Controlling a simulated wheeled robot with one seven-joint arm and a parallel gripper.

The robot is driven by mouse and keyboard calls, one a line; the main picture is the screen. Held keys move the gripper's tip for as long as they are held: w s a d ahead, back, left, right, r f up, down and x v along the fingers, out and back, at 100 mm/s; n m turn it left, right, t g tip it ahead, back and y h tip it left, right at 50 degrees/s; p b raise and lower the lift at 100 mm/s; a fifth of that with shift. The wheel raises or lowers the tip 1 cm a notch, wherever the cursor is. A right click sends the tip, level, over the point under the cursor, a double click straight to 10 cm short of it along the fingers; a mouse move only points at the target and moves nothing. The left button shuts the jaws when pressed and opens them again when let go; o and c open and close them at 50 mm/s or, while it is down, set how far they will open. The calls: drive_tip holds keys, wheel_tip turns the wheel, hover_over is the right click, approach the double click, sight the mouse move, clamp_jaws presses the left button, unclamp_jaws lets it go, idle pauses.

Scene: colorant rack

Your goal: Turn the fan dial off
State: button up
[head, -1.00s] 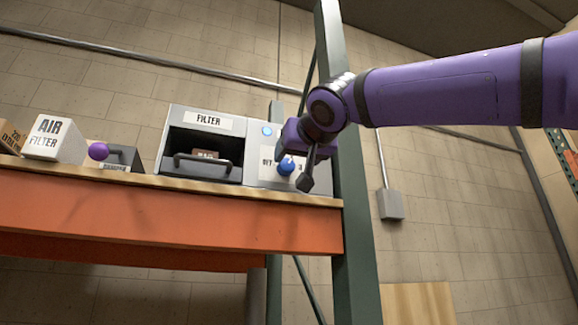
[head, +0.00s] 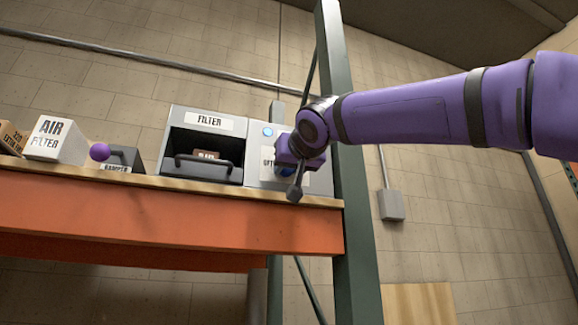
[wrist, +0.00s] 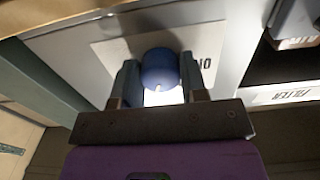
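The fan dial is a round blue knob (wrist: 160,70) on a pale plate on the front of a grey unit (head: 263,152) at the shelf's right end. In the head view my gripper (head: 295,188) is in front of the dial and covers most of it. In the wrist view my gripper's two fingers (wrist: 158,78) are apart, one on each side of the knob, with very little gap. Whether they touch it is hard to see. Most of the plate's lettering is hidden.
The filter housing (head: 208,121) with its handle adjoins the unit on the left. Farther left are a grey box with a purple ball knob (head: 99,152) and a white air filter box (head: 58,140). A green rack post (head: 347,180) stands close right of the dial.

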drive_tip(key=shift+n, duration=0.3)
drive_tip(key=n, duration=1.9)
drive_tip(key=shift+d+r, duration=0.1)
drive_tip(key=shift+n, duration=0.3)
idle(0.4)
drive_tip(key=o, duration=0.9)
